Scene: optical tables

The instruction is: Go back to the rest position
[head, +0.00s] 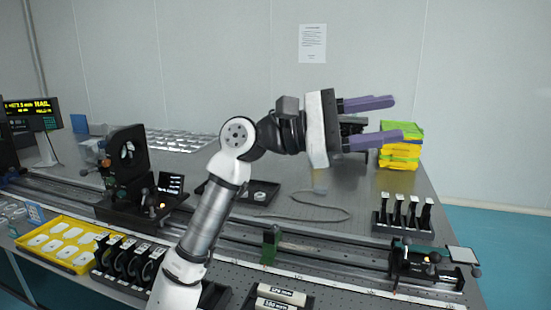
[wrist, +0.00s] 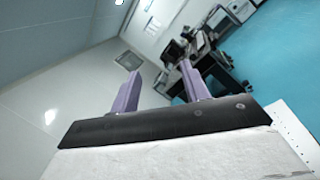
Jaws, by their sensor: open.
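My gripper (head: 372,122) is raised in the air above the optical table (head: 330,180) in the head view, pointing to the right. Its two purple fingers are spread apart with nothing between them. In the wrist view, the gripper (wrist: 162,82) also shows both fingers apart and empty, with the room's wall, ceiling and blue floor beyond. My white and grey arm rises from the bottom of the head view and bends at the elbow.
A yellow tray (head: 60,245) and a black holder with several lens mounts (head: 128,262) are at the left. A rail (head: 330,255) crosses the table. Stacked yellow and green boxes (head: 400,150) stand behind the fingers. A small rack (head: 402,218) stands at right. Blue floor (head: 500,235) is clear.

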